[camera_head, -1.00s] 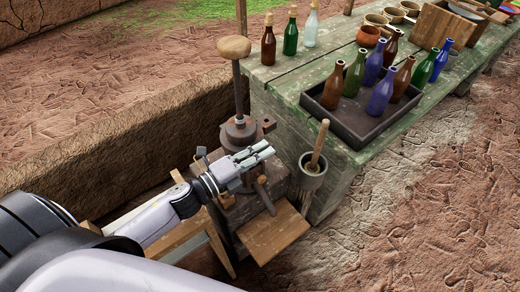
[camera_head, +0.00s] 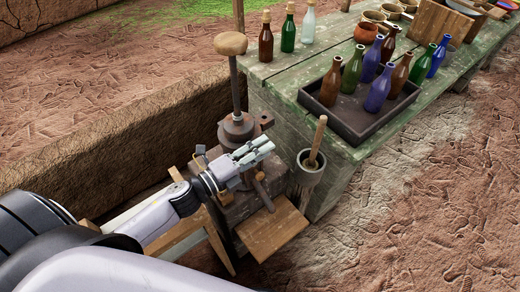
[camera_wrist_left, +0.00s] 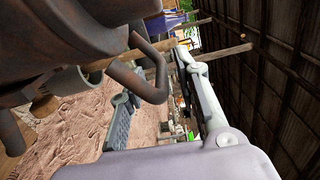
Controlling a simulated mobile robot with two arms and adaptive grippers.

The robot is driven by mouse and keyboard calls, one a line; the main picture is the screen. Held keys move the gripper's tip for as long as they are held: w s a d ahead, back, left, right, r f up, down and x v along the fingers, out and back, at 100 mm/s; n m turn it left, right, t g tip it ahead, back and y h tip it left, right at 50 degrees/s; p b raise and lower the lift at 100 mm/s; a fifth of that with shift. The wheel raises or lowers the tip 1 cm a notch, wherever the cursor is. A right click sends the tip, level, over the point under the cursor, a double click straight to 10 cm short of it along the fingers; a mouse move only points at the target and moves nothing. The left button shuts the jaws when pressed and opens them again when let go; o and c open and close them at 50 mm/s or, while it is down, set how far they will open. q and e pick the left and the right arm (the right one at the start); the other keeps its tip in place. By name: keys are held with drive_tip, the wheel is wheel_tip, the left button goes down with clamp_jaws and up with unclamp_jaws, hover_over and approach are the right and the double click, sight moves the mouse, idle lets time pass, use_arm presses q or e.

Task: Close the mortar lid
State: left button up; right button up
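A rusty metal device (camera_head: 238,130), with an upright rod topped by a round wooden knob (camera_head: 230,44), stands on a wooden stand left of the green table. I cannot tell whether it is the named mortar. A small grey mortar (camera_head: 310,168) with a wooden pestle (camera_head: 318,140) stands to its right; no lid shows on it. My left gripper (camera_head: 254,152) is in front of the device. In the left wrist view its fingers (camera_wrist_left: 160,80) are apart, with a bent rusty handle (camera_wrist_left: 142,82) close by; contact is unclear. My right gripper is not in view.
A green wooden table (camera_head: 285,78) holds a dark tray (camera_head: 352,128) of several bottles, with more bottles and bowls behind. A wooden board (camera_head: 272,232) juts out below the device. A low mud wall (camera_head: 110,135) runs behind at left. Open ground lies at right.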

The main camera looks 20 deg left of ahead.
use_arm(q)
drive_tip(key=shift+a, duration=0.15)
drive_tip(key=shift+s+a+f, duration=0.1)
drive_tip(key=shift+s+a, duration=0.05)
drive_tip(key=shift+s, duration=0.15)
drive_tip(key=v, duration=1.1)
drive_tip(key=shift+s, duration=0.2)
